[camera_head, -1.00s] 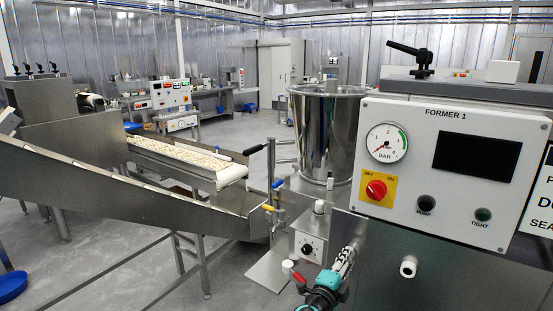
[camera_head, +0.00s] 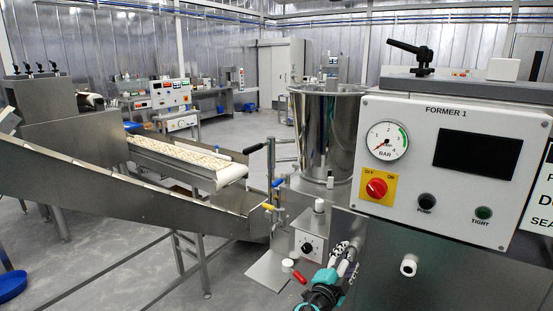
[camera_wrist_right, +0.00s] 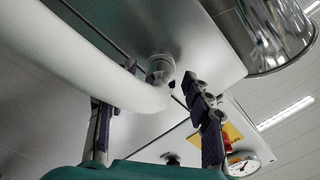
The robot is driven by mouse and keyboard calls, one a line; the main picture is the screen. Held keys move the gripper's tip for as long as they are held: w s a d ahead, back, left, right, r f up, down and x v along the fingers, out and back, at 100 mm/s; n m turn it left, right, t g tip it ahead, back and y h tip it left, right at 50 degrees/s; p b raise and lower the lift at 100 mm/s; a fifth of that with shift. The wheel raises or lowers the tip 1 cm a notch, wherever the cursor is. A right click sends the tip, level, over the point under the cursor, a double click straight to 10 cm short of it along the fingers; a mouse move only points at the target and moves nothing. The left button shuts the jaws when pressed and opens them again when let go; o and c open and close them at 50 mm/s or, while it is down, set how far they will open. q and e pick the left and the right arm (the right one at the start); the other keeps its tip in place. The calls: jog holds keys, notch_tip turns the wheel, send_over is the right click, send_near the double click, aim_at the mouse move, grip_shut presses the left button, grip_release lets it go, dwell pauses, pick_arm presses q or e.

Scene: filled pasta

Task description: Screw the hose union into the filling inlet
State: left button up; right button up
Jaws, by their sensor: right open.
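In the right wrist view a thick white hose (camera_wrist_right: 95,65) curves in from the upper left. It ends at a grey ring-shaped union (camera_wrist_right: 160,68) against a flat metal face. The filling inlet is not clearly visible behind the union, and I cannot tell how far the thread is engaged. My right gripper (camera_head: 345,258) is low in the head view, in front of the former. Its fingers stand apart on either side of the hose end in the wrist view (camera_wrist_right: 155,120), with no visible grip on it. My left gripper is out of view.
The former's control panel (camera_head: 450,165) with its gauge stands just right of my right gripper. A steel hopper (camera_head: 325,135) stands behind. A red handle (camera_head: 299,277) is close on the left. A conveyor (camera_head: 185,155) with pasta runs at left; open floor lies beyond.

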jog(key=n, duration=1.1)
jog(key=shift+n, duration=0.3)
jog(key=n, duration=1.2)
grip_shut()
jog(key=m, duration=1.1)
